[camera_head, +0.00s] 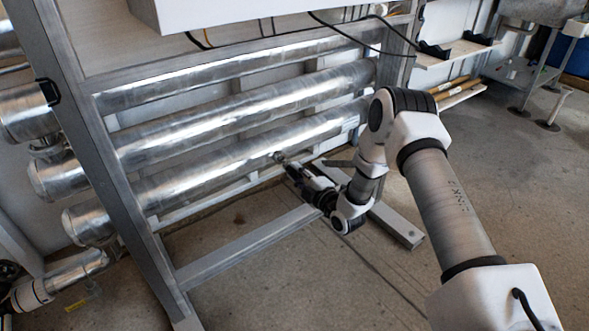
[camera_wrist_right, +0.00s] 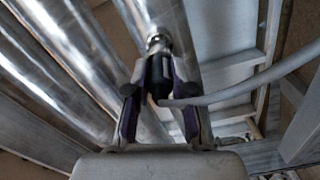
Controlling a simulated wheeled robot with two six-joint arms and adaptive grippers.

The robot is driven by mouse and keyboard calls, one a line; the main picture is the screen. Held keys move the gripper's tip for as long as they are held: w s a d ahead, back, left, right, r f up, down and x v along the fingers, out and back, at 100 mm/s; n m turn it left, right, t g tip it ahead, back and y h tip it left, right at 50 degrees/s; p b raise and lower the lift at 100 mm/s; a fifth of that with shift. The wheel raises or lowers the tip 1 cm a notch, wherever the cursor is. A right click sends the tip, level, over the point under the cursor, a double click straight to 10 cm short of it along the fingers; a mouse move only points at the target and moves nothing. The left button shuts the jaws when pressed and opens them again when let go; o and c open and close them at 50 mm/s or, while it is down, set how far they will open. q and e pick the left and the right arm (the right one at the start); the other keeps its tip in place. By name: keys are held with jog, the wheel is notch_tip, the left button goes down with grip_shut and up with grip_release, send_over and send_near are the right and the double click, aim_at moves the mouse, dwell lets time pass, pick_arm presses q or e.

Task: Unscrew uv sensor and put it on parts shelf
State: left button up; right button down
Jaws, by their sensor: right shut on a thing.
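The UV sensor (camera_wrist_right: 160,72) is a dark cylinder in the right wrist view, with a grey cable running off to the right. It sits against a shiny metal fitting (camera_wrist_right: 158,42) on a steel reactor tube (camera_wrist_right: 153,14). My right gripper (camera_wrist_right: 158,92) is shut on the sensor, with one finger on each side of it. In the head view my right gripper (camera_head: 288,168) is low beside the lowest tube (camera_head: 215,170), where the sensor is too small to make out. A parts shelf (camera_head: 452,54) with black holders is at the back right. My left gripper is not visible.
A grey frame post (camera_head: 105,165) and a floor beam (camera_head: 245,247) stand around the tubes. Below the shelf, a lower board (camera_head: 462,93) carries yellowish rods. A metal table (camera_head: 520,75) stands at the far right. Concrete floor is open at the right.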

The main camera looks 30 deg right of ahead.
jog(key=s+p, duration=0.4)
jog(key=s, duration=0.3)
jog(key=shift+s+d+p, duration=0.15)
jog(key=shift+d+p, duration=0.15)
jog(key=shift+p, duration=0.05)
dwell(0.4)
